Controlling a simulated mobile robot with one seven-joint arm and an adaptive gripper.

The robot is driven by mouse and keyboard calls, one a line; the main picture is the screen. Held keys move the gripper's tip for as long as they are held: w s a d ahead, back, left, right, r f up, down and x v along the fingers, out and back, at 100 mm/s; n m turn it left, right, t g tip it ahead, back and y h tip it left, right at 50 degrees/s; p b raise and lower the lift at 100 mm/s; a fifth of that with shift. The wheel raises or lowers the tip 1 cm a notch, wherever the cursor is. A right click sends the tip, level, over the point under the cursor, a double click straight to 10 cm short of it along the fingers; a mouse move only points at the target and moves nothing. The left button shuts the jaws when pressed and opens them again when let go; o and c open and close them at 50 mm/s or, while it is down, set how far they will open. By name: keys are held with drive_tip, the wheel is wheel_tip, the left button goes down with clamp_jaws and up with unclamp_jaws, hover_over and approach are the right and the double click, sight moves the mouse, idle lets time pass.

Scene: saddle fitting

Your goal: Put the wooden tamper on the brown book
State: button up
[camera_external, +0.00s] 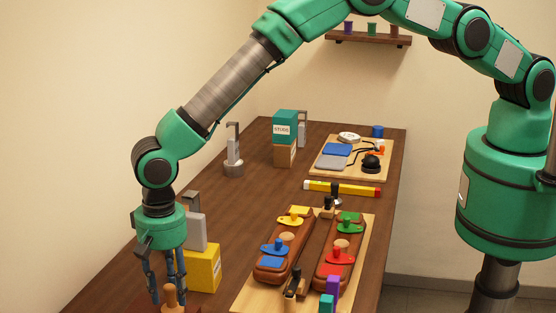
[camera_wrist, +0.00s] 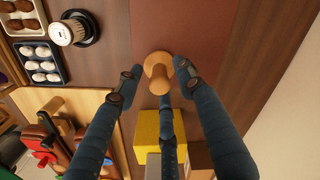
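The wooden tamper (camera_wrist: 157,70) is light wood with a round knob; it also shows at the bottom edge of the external view (camera_external: 170,297). It looks upright, over the near part of the brown book (camera_wrist: 190,28), a flat reddish-brown panel. Its foot is largely hidden, so I cannot tell whether it rests on the book. My gripper (camera_wrist: 159,78) points down with its blue fingers spread around the tamper. Small gaps show between the fingertips and the wood, so the gripper looks open.
A yellow box (camera_external: 203,268) stands close beside my gripper. A wooden board (camera_external: 248,297) with brown saddle-like pieces and coloured knobs lies to the right.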

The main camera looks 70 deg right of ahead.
sight(169, 285)
wheel_tip(169, 285, up, 11)
drive_tip(key=b, duration=0.1)
idle(0.4)
idle(0.8)
